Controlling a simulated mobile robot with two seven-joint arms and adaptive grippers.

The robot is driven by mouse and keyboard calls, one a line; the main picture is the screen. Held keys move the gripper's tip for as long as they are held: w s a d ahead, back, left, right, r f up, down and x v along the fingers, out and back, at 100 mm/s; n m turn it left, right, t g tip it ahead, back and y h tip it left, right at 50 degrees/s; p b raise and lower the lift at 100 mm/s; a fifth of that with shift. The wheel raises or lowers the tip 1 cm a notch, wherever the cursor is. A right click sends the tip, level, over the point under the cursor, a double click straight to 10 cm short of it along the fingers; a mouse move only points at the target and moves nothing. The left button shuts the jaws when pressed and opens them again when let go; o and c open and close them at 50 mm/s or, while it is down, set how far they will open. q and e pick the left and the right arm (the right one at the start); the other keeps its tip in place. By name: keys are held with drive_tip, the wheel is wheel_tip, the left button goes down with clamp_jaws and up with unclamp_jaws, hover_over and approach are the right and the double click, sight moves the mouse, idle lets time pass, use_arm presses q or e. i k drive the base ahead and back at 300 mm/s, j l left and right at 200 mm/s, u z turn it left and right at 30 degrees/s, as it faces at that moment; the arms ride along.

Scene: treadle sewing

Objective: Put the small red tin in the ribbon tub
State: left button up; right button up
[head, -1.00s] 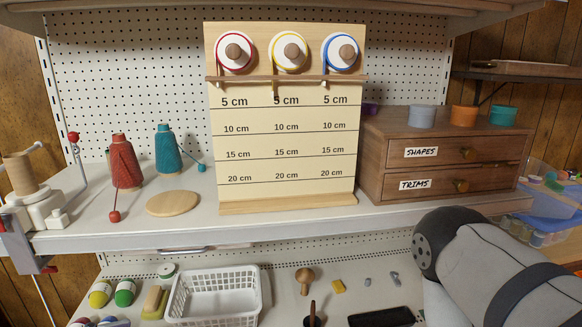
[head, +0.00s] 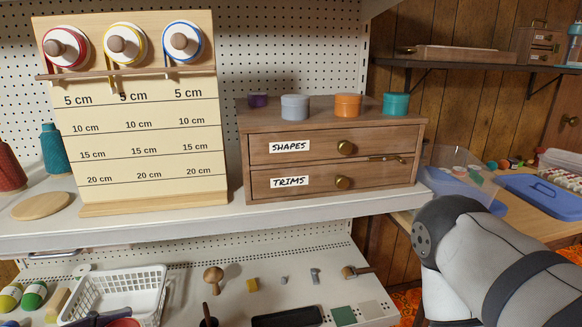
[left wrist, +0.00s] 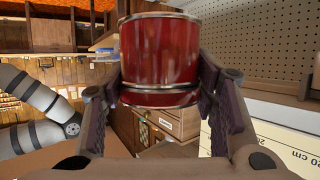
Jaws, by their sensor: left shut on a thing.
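The small red tin (left wrist: 158,52) is a glossy red cylinder with metal rims. In the left wrist view my left gripper (left wrist: 155,92) is shut on it, one finger on each side. In the head view a red piece of it (head: 124,322) shows at the bottom edge, in front of the white basket. My right arm comes in at the lower right, but its gripper is out of view. I cannot tell for sure which container is the ribbon tub; a clear tub (head: 452,158) stands on the table at the right.
A wooden drawer unit (head: 330,125) carries several small round tins. A ribbon measuring board (head: 140,140) stands left of it on the white shelf (head: 250,215). A white basket (head: 115,290) is on the lower shelf. A blue lidded box (head: 540,195) is at the right.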

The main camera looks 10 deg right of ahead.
sight(444, 176)
drive_tip(key=l+z, duration=0.1)
drive_tip(key=l, duration=0.7)
drive_tip(key=i+l, duration=0.1)
drive_tip(key=l, duration=0.65)
drive_tip(key=l+z, duration=0.15)
drive_tip(key=l, duration=0.65)
drive_tip(key=i+l, duration=0.15)
drive_tip(key=l, duration=0.65)
drive_tip(key=z, duration=0.05)
